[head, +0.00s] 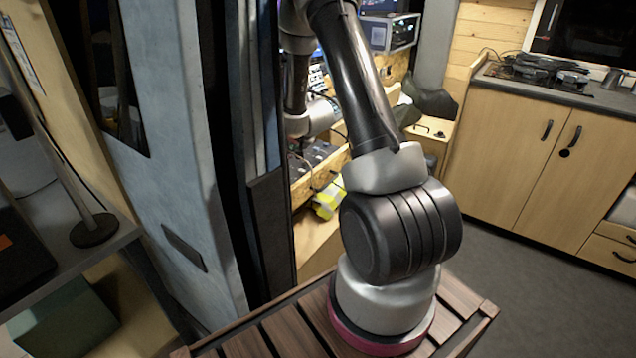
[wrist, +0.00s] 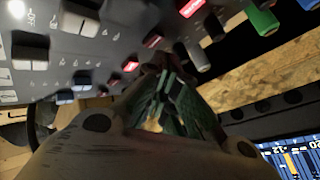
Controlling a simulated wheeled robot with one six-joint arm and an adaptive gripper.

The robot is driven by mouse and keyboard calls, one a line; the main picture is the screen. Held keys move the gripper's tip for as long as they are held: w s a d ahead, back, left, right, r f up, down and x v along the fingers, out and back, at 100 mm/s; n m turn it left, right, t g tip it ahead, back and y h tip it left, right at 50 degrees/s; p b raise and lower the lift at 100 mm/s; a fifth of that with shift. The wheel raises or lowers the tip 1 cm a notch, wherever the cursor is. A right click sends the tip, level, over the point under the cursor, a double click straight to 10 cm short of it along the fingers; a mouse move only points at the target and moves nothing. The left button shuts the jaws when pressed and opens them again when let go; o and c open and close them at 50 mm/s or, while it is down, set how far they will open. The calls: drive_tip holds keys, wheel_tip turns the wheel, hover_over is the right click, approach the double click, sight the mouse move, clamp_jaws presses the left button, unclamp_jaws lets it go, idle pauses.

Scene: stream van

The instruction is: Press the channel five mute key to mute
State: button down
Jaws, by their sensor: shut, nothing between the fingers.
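A dark mixer panel (wrist: 115,48) fills the upper left of the wrist view, tilted in the picture. Several red-lit keys cross it: one at the top (wrist: 192,8), one in the middle (wrist: 152,40) and one lower down (wrist: 130,66). I cannot read which key belongs to channel five. My gripper (wrist: 166,72) is shut and empty, its fingertips close to the panel near the lower red key. Whether they touch a key I cannot tell. In the head view my gripper is hidden behind my arm and the wall edge.
Fader caps in grey, green (wrist: 262,20) and blue stand at the panel's upper right. A rough wooden board (wrist: 268,75) and a lit screen (wrist: 292,158) lie to the right.

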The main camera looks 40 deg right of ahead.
sight(292, 156)
drive_tip(key=shift+f, duration=0.35)
drive_tip(key=shift+f, duration=0.3)
idle(0.4)
drive_tip(key=shift+r, duration=0.75)
wheel_tip(292, 156, up, 6)
idle(0.5)
idle(0.4)
